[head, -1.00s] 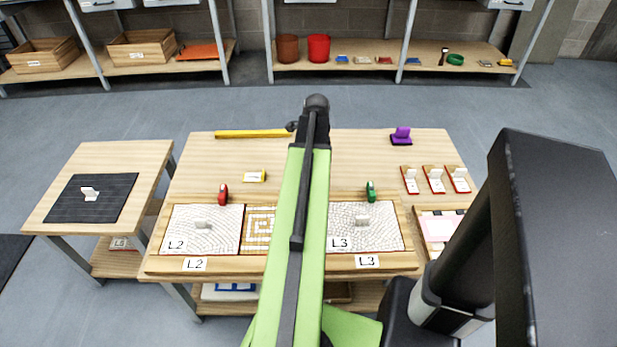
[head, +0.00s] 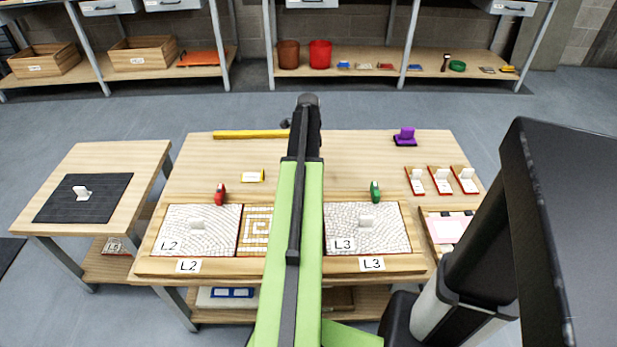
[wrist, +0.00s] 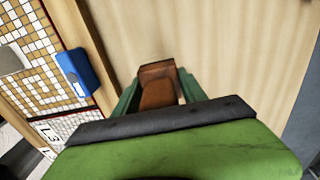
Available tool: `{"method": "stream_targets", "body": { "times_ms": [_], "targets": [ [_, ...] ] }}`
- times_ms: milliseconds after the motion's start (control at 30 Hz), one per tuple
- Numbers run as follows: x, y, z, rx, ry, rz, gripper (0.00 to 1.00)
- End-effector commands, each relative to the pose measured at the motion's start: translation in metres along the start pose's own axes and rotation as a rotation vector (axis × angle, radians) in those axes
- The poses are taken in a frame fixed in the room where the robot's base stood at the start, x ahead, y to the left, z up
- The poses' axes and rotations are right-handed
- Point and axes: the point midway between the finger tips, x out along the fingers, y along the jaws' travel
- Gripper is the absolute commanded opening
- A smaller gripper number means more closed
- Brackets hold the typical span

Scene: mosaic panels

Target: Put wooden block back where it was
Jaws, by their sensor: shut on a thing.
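In the wrist view a brown wooden block (wrist: 158,92) sits between the two green fingers of my gripper (wrist: 157,88). The gripper is shut on it, above a pale wooden surface. In the head view my arm runs up the middle of the workbench (head: 350,160), and it hides the gripper and the block. I cannot tell from these views whether the block touches the surface.
Mosaic panels L2 (head: 180,225) and L3 (head: 385,232) lie in the bench's front frame. A red piece (head: 220,193), a green piece (head: 375,190) and a blue piece (wrist: 76,68) stand along it. A yellow bar (head: 250,134) and a purple item (head: 404,136) lie at the back.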

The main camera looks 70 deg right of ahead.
Motion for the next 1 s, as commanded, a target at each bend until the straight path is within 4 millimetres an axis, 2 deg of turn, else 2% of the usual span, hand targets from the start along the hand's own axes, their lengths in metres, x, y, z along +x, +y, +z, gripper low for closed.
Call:
{"method": "stream_targets", "body": {
  "times_ms": [167,400,667,800,833,967,1000],
  "targets": [
    [0.004,-0.001,0.001,0.001,0.000,0.000,0.08],
    [0.043,0.000,0.000,0.001,0.000,0.000,0.08],
    [0.040,0.000,0.000,0.001,0.000,0.000,0.08],
    [0.045,0.000,0.000,0.001,0.000,0.000,0.08],
    [0.043,0.000,0.000,0.001,0.000,0.000,0.53],
    [0.043,0.000,0.000,0.001,0.000,0.000,0.70],
    [0.043,0.000,0.000,0.001,0.000,0.000,0.70]
  ]
}}
